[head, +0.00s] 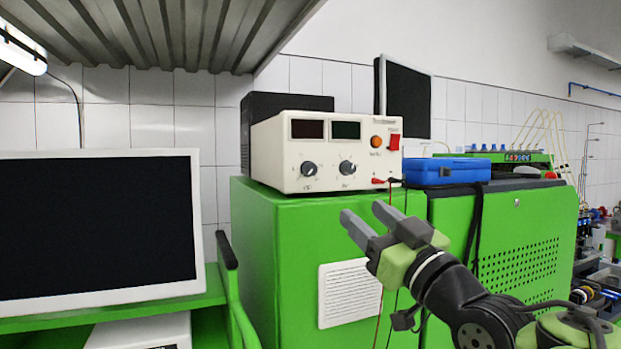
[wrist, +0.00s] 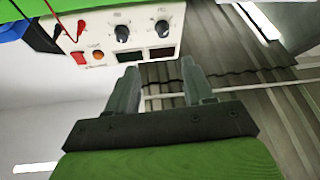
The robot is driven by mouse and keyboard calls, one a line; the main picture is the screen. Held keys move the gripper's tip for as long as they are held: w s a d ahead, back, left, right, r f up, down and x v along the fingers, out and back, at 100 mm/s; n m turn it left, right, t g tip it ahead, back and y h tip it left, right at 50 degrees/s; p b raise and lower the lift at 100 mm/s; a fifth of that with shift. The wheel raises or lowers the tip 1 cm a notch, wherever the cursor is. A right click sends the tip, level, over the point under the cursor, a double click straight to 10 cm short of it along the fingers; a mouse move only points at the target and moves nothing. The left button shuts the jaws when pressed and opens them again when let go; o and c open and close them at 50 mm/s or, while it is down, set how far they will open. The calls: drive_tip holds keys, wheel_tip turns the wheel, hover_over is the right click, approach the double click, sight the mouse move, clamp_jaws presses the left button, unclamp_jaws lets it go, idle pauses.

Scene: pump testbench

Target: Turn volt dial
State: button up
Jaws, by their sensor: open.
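A cream power supply (head: 270,150) stands on the green cabinet, its front panel facing me. It has two black dials: a left dial (head: 309,168) and a right dial (head: 347,167), each below a dark display. The labels are too small to tell which is the volt dial. My gripper (head: 361,211) is open and empty, below and in front of the panel, apart from both dials. In the wrist view, the panel appears upside down at the top, with one dial (wrist: 123,32) and the other dial (wrist: 163,27) beyond my open fingers (wrist: 159,72).
Red and black leads hang from the red terminals (head: 378,181) on the panel's lower right. A large monitor (head: 98,225) stands at left, and a corrugated shelf (head: 160,30) hangs overhead.

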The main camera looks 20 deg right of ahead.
sight(313, 172)
drive_tip(key=p+x, duration=0.2)
drive_tip(key=x, duration=0.3)
drive_tip(key=p+x, duration=0.2)
drive_tip(key=x, duration=0.3)
drive_tip(key=p+x, duration=0.2)
drive_tip(key=x, duration=0.3)
drive_tip(key=shift+s+a+r, duration=0.1)
drive_tip(key=shift+a, duration=0.3)
drive_tip(key=shift+w, duration=0.25)
drive_tip(key=shift+s, duration=0.1)
drive_tip(key=shift+c, duration=0.3)
clamp_jaws()
